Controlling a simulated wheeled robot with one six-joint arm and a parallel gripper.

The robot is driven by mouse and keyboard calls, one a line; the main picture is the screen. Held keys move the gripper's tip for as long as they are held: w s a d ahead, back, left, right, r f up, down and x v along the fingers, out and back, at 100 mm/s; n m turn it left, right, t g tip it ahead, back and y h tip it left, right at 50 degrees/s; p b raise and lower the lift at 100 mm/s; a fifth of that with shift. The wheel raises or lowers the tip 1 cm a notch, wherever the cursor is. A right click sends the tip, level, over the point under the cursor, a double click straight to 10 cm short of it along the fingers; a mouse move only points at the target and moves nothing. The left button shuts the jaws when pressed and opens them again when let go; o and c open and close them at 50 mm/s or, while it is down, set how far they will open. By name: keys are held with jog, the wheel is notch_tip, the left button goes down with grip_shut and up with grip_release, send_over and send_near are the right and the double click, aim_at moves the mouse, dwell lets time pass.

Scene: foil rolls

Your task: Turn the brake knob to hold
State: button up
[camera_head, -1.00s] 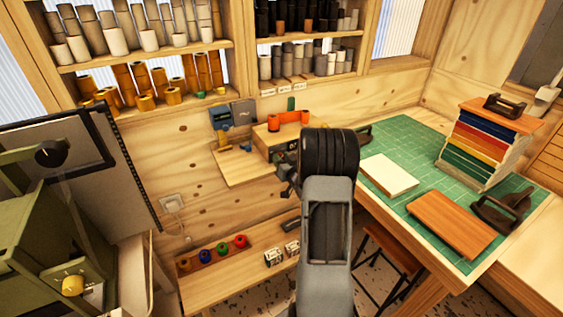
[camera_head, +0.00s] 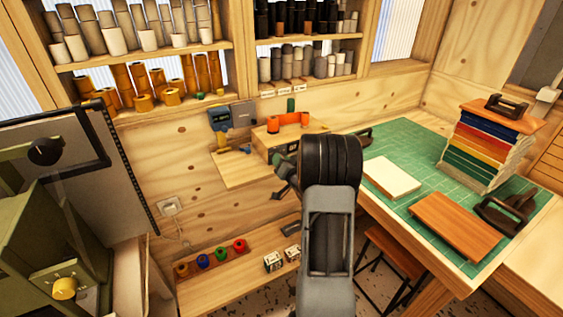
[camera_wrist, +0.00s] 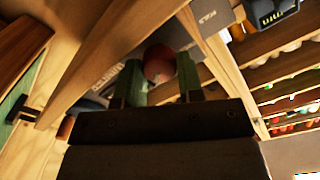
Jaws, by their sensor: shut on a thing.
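In the wrist view, a round reddish knob (camera_wrist: 159,62) sits between the two green fingers of my gripper (camera_wrist: 160,78), which is shut on it. A grey panel (camera_wrist: 208,14) with lettering too blurred to read lies behind the knob. In the head view, my gripper (camera_head: 284,178) is small and partly hidden behind my dark wrist joint, in front of the small wooden stand by the wall. The held knob cannot be made out in the head view, and its setting cannot be read.
A green machine (camera_head: 40,240) with a yellow knob (camera_head: 64,288) stands at the left. A low shelf (camera_head: 215,290) bears coloured rolls. The green-matted bench (camera_head: 395,140) at right holds boards and a stack of books (camera_head: 490,150). Shelves of foil rolls line the back wall.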

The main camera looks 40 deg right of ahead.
jog(key=o, duration=0.9)
jog(key=shift+s, duration=0.15)
jog(key=s+a+b, duration=0.2)
jog(key=s+b, duration=0.1)
jog(key=s, duration=1)
jog(key=shift+s, duration=0.2)
